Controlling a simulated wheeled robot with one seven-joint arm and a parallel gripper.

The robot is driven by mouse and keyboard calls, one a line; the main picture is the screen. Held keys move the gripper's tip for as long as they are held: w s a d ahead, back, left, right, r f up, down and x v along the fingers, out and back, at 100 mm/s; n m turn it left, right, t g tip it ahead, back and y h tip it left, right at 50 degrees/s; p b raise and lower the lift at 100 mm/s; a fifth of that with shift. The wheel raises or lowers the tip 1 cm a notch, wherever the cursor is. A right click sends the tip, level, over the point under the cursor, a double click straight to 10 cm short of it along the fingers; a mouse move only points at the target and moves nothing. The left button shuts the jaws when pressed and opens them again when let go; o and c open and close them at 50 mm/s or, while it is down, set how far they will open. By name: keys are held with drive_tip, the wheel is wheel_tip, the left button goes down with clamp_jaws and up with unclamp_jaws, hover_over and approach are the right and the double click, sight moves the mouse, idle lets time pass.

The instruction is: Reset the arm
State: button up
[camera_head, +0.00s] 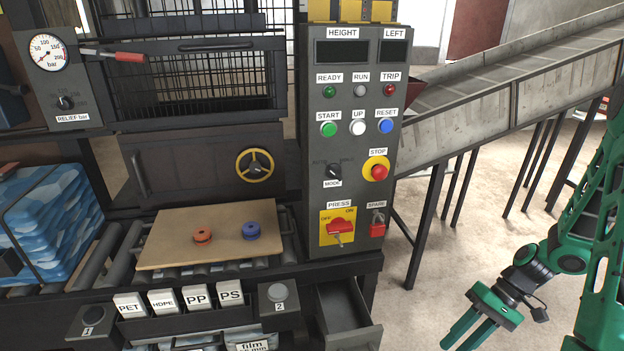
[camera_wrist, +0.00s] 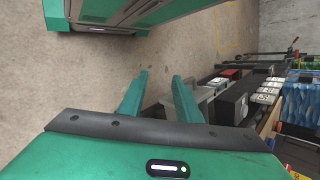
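My gripper (camera_head: 466,332) is green and hangs at the lower right in the head view, over the bare floor to the right of the machine. Its two fingers point down and to the left. In the wrist view the two green fingers (camera_wrist: 161,95) are apart with nothing between them but the floor and part of the machine's front beyond. The gripper is open and empty, touching nothing that I can see. My green arm comes in from the right edge of the head view.
A control panel (camera_head: 346,105) with buttons and red switches stands at center. An open drawer (camera_head: 348,318) juts out below it. A board (camera_head: 215,255) with an orange and a blue spool lies on rollers. A conveyor (camera_head: 510,95) slopes behind. The floor (camera_head: 430,270) at right is clear.

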drive_tip(key=s+d+r+m+t+h, duration=0.1)
drive_tip(key=s+r, duration=0.3)
drive_tip(key=r, duration=0.4)
drive_tip(key=s+d+r+m+t+h, duration=0.1)
drive_tip(key=s+d+r+m+h, duration=0.1)
drive_tip(key=s+r, duration=0.3)
drive_tip(key=s+d+r+m+t+h, duration=0.1)
drive_tip(key=s+d+r+m+h, duration=0.1)
drive_tip(key=r, duration=0.9)
drive_tip(key=shift+s+d+r+h, duration=0.3)
drive_tip(key=shift+s+d+h, duration=0.35)
drive_tip(key=shift+s+h, duration=0.6)
drive_tip(key=shift+s, duration=0.15)
drive_tip(key=shift+w+f, duration=0.25)
drive_tip(key=shift+w, duration=0.35)
